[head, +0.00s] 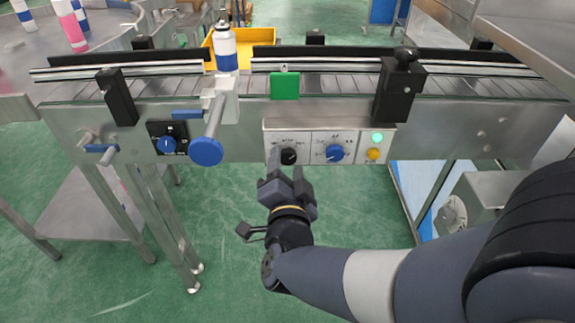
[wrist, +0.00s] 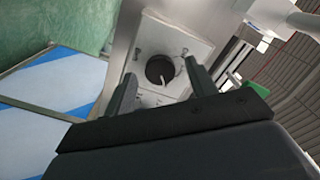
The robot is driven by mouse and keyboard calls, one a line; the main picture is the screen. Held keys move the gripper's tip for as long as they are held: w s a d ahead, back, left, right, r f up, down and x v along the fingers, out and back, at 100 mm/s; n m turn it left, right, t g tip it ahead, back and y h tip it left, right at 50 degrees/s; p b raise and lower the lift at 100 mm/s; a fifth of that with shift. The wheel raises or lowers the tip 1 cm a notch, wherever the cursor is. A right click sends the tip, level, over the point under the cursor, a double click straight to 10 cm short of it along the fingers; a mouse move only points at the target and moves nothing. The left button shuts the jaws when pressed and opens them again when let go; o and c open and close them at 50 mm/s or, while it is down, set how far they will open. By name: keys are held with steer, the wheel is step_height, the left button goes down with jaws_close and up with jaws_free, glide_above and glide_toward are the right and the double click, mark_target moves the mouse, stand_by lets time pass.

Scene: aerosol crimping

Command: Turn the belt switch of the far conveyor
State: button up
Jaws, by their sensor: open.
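The conveyor (head: 230,116) runs across the head view, with a control panel (head: 312,137) on its near side. On the panel's left part is a black rotary switch (head: 288,156) with a printed scale above it. The switch also shows in the wrist view as a round black knob (wrist: 163,70) with a light pointer mark. My gripper (head: 285,172) is open and empty, just in front of and below the switch. In the wrist view its two fingers (wrist: 165,90) stand on either side of the knob. I cannot tell whether they touch it.
Right of the switch are a blue dial (head: 334,153), a lit green lamp (head: 377,137) and a yellow button (head: 373,154). A separate blue knob (head: 167,145) and a blue handwheel (head: 206,151) are to the left.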

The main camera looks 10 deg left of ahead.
steer(key=shift+w, duration=0.4)
steer(key=c, duration=1)
